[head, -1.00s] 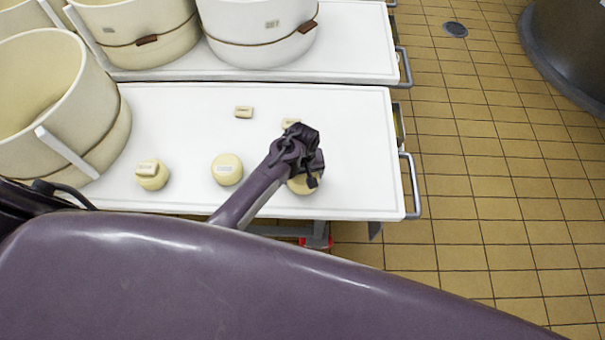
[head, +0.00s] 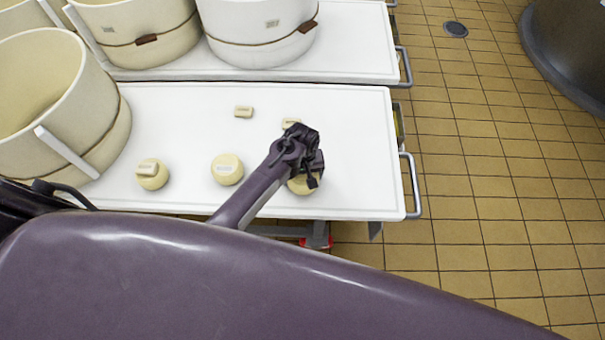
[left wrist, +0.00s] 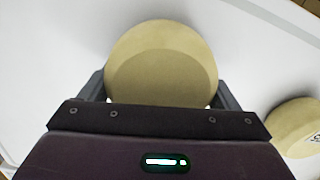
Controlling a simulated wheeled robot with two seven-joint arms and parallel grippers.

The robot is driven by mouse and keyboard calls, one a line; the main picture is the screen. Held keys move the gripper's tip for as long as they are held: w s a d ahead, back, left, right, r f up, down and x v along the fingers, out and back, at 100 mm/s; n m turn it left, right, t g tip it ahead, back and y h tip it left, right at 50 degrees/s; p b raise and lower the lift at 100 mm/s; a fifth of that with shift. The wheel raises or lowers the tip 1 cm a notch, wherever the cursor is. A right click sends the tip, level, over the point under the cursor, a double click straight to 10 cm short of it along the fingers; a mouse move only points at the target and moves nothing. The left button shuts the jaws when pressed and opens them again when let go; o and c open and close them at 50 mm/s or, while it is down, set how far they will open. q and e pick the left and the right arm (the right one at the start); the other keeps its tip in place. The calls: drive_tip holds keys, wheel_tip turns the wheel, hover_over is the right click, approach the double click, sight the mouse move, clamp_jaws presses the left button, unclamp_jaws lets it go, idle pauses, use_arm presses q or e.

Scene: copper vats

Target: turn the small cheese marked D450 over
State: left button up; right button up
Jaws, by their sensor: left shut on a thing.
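A small round pale-yellow cheese (head: 302,186) is near the front right of the white table, partly hidden under my left gripper (head: 311,174). In the left wrist view the same cheese (left wrist: 160,55) sits between the two fingers, and the gripper is shut on it. The face toward the wrist camera is plain, with no mark showing. I cannot tell whether it touches the table. A second small cheese (head: 227,169) with a pale label on top stands to the left; the label is too small to read. My right gripper is not in view.
A third small cheese (head: 152,175) has a small block on it. Two small blocks (head: 243,112) (head: 291,123) lie farther back. A big cream vat (head: 50,105) fills the white table's (head: 180,110) left end. The table's right end is clear.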

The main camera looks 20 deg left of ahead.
use_arm(q)
drive_tip(key=shift+f, duration=0.15)
drive_tip(key=o, duration=1.3)
